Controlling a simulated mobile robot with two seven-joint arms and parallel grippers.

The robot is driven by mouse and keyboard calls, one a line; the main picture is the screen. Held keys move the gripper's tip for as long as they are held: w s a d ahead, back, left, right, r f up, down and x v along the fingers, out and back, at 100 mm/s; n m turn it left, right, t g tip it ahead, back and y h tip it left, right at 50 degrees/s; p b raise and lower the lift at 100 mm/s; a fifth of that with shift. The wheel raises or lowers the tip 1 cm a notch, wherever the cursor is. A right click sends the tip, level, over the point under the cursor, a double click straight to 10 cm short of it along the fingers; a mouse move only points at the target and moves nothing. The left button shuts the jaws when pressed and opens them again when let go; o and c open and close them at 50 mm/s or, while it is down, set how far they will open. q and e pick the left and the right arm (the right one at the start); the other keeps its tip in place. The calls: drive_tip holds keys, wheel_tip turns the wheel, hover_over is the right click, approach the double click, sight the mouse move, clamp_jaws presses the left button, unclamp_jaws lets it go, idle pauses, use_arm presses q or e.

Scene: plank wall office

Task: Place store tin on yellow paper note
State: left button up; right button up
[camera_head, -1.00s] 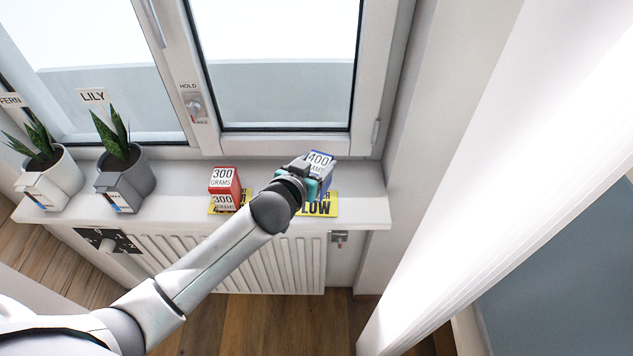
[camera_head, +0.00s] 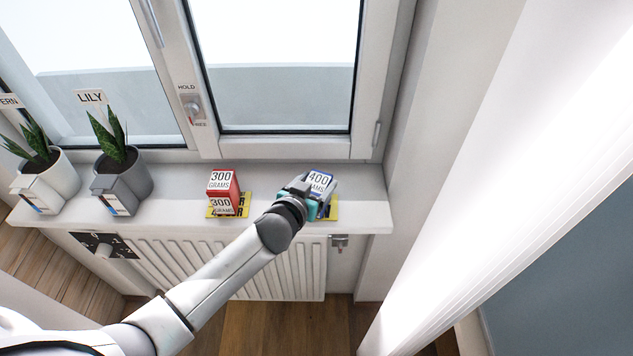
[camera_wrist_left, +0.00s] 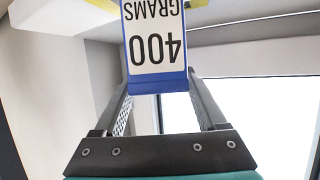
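A blue tin marked 400 GRAMS (camera_head: 319,182) is over the right yellow note (camera_head: 333,211) on the window sill, hiding much of it. I cannot tell whether its base touches the note. My left gripper (camera_head: 308,193) is shut on this tin, and its arm comes in from the lower left. In the left wrist view the tin (camera_wrist_left: 155,45) sits between the two fingers, its label upside down. A red tin marked 300 GRAMS (camera_head: 222,190) stands on the left yellow note (camera_head: 213,212). My right gripper is not in view.
Two potted plants, one grey pot (camera_head: 123,183) and one white pot (camera_head: 52,182), stand on the left of the sill (camera_head: 170,195). The window (camera_head: 275,100) is behind. A radiator (camera_head: 285,268) is below. The sill's right end (camera_head: 365,200) is clear.

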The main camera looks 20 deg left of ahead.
use_arm(q)
drive_tip(key=shift+o, duration=1.4)
drive_tip(key=shift+r, duration=0.25)
drive_tip(key=p+v, duration=0.1)
drive_tip(key=v, duration=1.1)
drive_tip(key=shift+p, duration=0.3)
drive_tip(key=shift+f, duration=0.15)
